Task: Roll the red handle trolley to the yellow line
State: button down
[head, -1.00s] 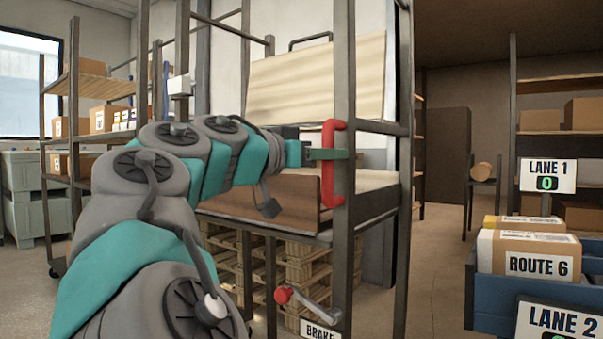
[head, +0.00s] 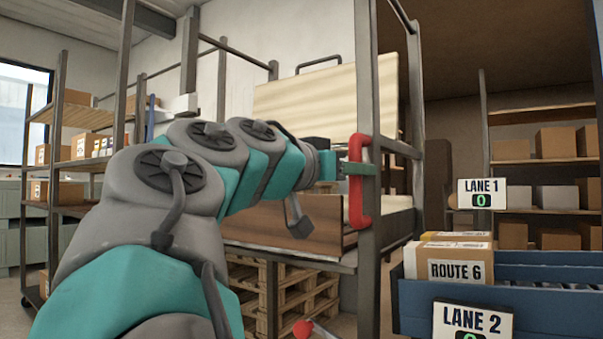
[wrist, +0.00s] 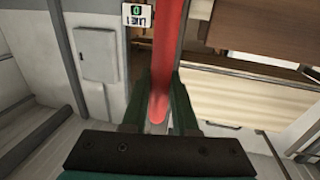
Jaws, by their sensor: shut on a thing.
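The trolley is a dark metal frame with tall posts (head: 369,225) and a brown-fronted deck (head: 285,228). Its upright red handle (head: 358,205) is on the near right post. My gripper (head: 358,169) is shut on the handle, with my arm reaching in from the lower left. In the wrist view the red handle (wrist: 160,60) runs between the two green fingers of my gripper (wrist: 158,108). A red knob (head: 302,328), part of the brake lever, shows at the bottom edge. The yellow line is not in view.
Blue bins (head: 500,295) with a ROUTE 6 box (head: 460,271) and lane signs stand close at the right. Wooden pallets (head: 300,290) show behind the trolley's lower frame. Shelves with boxes (head: 95,145) stand at left, and more shelves (head: 550,162) at back right.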

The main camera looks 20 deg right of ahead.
jog(key=shift+s+d, duration=0.15)
jog(key=c, duration=0.7)
grip_release()
jog(key=shift+s, duration=0.1)
